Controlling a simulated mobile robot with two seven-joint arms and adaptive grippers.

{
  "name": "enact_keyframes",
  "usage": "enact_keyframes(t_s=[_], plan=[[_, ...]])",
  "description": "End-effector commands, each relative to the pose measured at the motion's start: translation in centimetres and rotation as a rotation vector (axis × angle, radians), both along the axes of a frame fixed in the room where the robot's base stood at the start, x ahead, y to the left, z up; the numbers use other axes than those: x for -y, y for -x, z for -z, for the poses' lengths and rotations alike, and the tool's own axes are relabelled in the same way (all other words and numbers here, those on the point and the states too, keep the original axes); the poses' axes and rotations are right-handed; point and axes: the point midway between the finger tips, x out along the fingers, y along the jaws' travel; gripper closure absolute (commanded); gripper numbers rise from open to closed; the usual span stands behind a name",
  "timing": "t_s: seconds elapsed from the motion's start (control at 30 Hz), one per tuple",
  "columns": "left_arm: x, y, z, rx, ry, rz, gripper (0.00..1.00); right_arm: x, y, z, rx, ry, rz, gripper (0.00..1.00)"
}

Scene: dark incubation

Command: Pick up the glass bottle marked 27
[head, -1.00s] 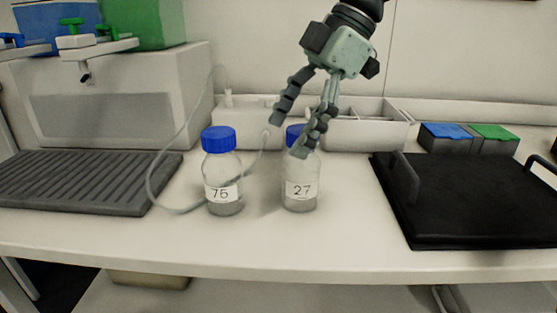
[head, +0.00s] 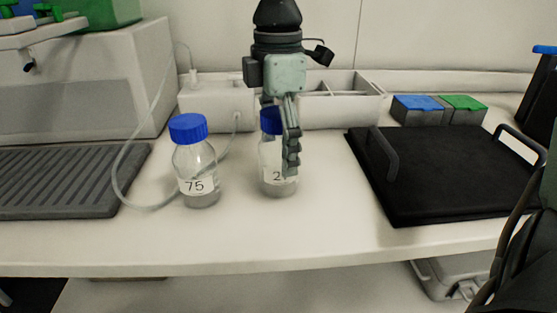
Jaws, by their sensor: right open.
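The glass bottle marked 27 (head: 268,160) stands upright on the bench, clear with a blue cap and a white label. Only the "2" shows; the rest of its label is hidden behind a finger of my right gripper (head: 285,160). My right gripper points down at this bottle and is open. One finger hangs in front of the bottle's right side; the other is mostly hidden, so I cannot tell whether they touch the glass. A similar blue-capped bottle (head: 197,165), its label reading about 75, stands to the left. My left gripper is out of view.
A thin tube (head: 122,180) loops behind the left bottle. A ridged grey tray (head: 60,185) lies at left. A black tray with handles (head: 430,185) lies at right. White bins (head: 345,110) stand behind. The front bench strip is clear.

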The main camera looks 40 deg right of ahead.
Motion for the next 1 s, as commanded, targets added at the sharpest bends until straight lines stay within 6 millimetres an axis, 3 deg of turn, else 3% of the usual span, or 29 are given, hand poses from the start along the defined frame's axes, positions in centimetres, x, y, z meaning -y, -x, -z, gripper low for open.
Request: enact_keyframes(t_s=[0.27, 0.73, 1.0], plan=[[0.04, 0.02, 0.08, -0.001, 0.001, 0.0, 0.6, -0.02, -0.01, 0.27, 0.001, -0.001, 0.0, 0.21], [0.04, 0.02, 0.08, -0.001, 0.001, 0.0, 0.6, -0.02, -0.02, 0.23, 0.001, -0.001, 0.0, 0.79], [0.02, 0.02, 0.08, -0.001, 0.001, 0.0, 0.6, -0.02, -0.05, 0.06, 0.003, -0.001, 0.0, 0.79]])
